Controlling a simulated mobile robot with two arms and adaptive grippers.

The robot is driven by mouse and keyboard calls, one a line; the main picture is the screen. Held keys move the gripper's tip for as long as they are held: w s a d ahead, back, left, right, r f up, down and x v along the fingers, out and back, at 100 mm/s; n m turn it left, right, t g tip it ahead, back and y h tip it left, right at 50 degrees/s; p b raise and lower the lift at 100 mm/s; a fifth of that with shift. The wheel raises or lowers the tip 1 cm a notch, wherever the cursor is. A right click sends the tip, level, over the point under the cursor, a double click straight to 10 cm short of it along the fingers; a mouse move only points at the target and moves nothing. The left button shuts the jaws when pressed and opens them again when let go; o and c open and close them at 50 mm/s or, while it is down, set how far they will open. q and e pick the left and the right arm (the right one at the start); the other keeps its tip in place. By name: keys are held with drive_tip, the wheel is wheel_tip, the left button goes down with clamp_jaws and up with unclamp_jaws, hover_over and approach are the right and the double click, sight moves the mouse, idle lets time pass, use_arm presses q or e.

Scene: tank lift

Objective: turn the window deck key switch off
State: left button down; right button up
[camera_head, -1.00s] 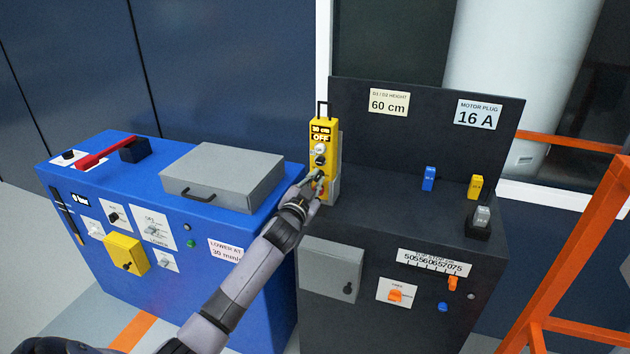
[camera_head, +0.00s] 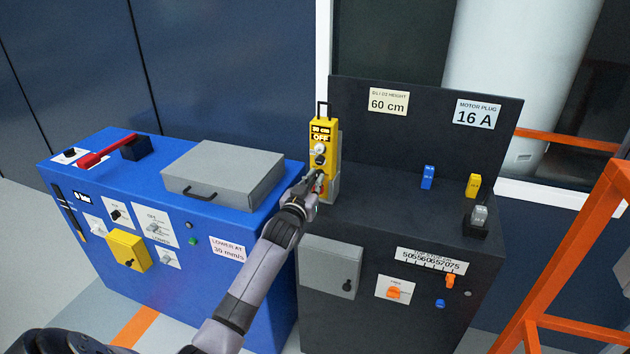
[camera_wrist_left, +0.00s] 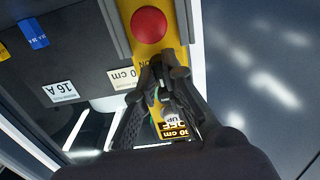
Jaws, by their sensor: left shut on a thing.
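A yellow control pendant (camera_head: 324,138) stands upright at the left end of the dark console. Its display (camera_head: 320,134) reads 30 cm and OFF. Round controls (camera_head: 319,149) sit below the display. My left gripper (camera_head: 317,179) is at the pendant's lower front. In the left wrist view the fingertips (camera_wrist_left: 160,75) are closed together on a small part of the pendant face, apparently the key switch, which they mostly hide. The letters ON show beside them, and a red round button (camera_wrist_left: 149,24) is just beyond. The switch's angle cannot be read. My right gripper is not in view.
The dark console (camera_head: 400,215) carries blue (camera_head: 428,177) and yellow (camera_head: 473,186) blocks and a grey plug (camera_head: 479,217). A blue cabinet (camera_head: 105,190) with a grey lidded box (camera_head: 225,172) stands left. An orange frame (camera_head: 575,255) is at right.

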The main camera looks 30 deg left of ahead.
use_arm(q)
drive_tip(key=c, duration=2)
unclamp_jaws()
drive_tip(key=shift+o, duration=0.2)
drive_tip(key=shift+s, duration=0.1)
drive_tip(key=v, duration=1.2)
drive_tip(key=shift+f, duration=0.1)
